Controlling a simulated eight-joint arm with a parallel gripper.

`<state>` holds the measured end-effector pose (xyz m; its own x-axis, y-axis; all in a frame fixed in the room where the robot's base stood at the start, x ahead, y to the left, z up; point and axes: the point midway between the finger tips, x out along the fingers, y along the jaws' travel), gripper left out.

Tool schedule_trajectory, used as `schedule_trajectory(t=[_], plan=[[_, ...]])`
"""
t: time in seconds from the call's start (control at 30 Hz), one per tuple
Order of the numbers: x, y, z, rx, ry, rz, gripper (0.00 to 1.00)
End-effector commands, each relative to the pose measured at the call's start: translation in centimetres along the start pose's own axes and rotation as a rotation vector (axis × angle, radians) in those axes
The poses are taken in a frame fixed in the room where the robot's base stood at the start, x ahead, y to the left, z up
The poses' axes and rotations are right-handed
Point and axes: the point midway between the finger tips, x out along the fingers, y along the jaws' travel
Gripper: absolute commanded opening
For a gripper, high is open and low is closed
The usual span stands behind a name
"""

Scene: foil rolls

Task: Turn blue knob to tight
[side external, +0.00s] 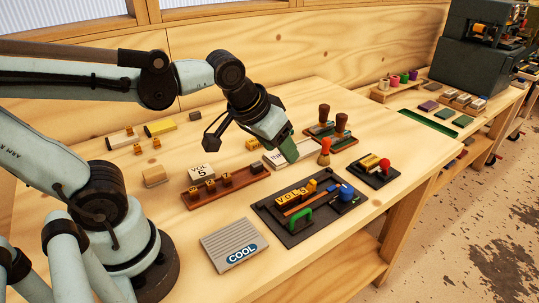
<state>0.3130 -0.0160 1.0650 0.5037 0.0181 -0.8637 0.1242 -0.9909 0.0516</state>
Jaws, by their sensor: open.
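The blue knob (346,192) sits on the right part of a dark tray (292,239) on the wooden table. Its marking and how far it is turned are too small to tell. My gripper (290,153) is open and points down, above and to the left of the knob, clear of it. Its green fingers are near a white labelled block (274,159); I cannot tell whether they touch it. Nothing shows held between the fingers.
A red-knobbed stand (384,165), dark-handled stamps (324,113) and an orange-handled tool (325,150) stand close by. A grey "COOL" block (234,243) lies in front. Bare table shows at the right front.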

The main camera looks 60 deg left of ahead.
Motion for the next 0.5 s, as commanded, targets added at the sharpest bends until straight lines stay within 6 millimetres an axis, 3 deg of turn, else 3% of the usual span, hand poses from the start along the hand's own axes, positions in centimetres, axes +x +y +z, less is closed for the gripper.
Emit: schedule_trajectory(t=[0.2, 0.5], plan=[[1.1, 3.6, -3.6, -0.176, -0.095, -0.080, 0.60], [4.1, 9.4, -6.6, -0.431, -0.134, -0.245, 0.60]])
